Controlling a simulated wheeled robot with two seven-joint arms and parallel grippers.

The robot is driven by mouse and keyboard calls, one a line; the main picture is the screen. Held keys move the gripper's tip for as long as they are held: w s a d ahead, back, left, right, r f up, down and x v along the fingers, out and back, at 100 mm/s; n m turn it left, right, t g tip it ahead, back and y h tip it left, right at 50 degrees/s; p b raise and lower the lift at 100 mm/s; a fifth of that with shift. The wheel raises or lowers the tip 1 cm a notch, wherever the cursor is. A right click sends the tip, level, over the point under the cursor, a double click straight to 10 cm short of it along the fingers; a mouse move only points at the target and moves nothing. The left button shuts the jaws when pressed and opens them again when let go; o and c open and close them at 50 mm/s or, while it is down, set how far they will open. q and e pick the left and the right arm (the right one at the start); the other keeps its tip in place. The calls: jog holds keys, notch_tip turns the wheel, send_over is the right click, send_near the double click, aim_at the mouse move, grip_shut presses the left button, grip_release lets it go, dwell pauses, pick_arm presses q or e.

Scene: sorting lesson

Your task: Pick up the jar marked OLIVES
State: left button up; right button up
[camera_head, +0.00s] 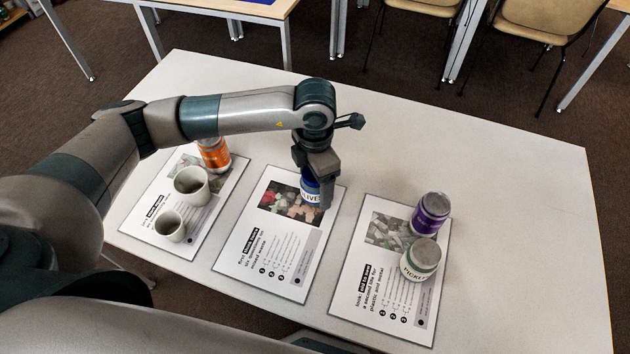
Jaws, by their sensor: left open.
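The jar marked OLIVES (310,195) is blue with a white label, of which "LIVES" shows. It stands on the picture area of the middle sheet (262,262). My left gripper (314,188) points down over the jar from above and is open. One finger shows at the jar's right side and covers part of it. The jar's top is hidden under the gripper, and I cannot tell whether the fingers touch it. My right gripper is not in view.
An orange jar (214,155) and two pale cups, a larger one (192,186) and a smaller one (170,227), stand on the left sheet. A purple jar (430,214) and a white-labelled jar (420,260) stand on the right sheet. The table's right side (530,240) is clear.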

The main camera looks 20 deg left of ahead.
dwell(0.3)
pick_arm(q)
jog(key=c, duration=1.2)
jog(key=shift+c, duration=0.2)
jog(key=shift+r, duration=0.15)
